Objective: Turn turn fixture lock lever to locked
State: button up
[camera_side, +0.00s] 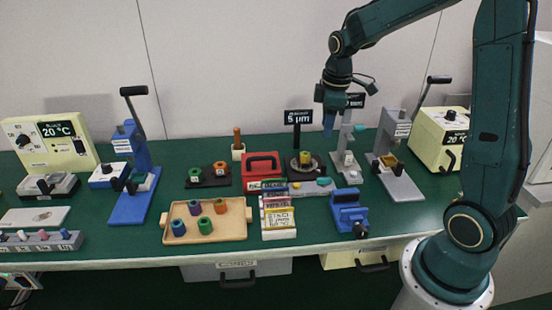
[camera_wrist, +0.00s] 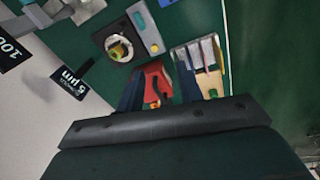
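Several fixtures with handles stand on the green bench, and I cannot tell for sure which handle is the lock lever. A small blue fixture (camera_side: 347,207) with a black knob (camera_side: 360,229) stands near the front edge. A blue stand (camera_side: 134,170) with a raised black-ended handle (camera_side: 133,91) is at the left. A grey stand (camera_side: 396,172) with a similar raised handle (camera_side: 438,79) is at the right. My gripper (camera_side: 328,121) hangs above the back of the bench, touching nothing. In the wrist view its blue fingers are apart (camera_wrist: 160,80), with nothing held between them.
A red box (camera_side: 262,168), a dark round plate (camera_side: 305,164) with a yellow piece and a box of labelled cards (camera_side: 277,213) fill the middle. A wooden tray (camera_side: 207,222) holds several coloured rings. Sign posts (camera_side: 298,117) rise near my gripper. Cream machines stand at both ends.

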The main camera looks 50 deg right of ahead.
aim_at(324, 178)
jog(key=w+d+f+n+g, duration=0.1)
jog(key=w+d+f+n, duration=0.1)
jog(key=d+f, duration=0.5)
notch_tip(324, 178, down, 2)
jog(key=shift+w+d+f+y, duration=0.15)
jog(key=shift+w+f+y, duration=0.1)
jog(key=shift+w+y, duration=0.05)
jog(key=shift+f, duration=0.15)
notch_tip(324, 178, down, 13)
jog(key=shift+f, duration=0.2)
dwell(0.4)
grip_shut()
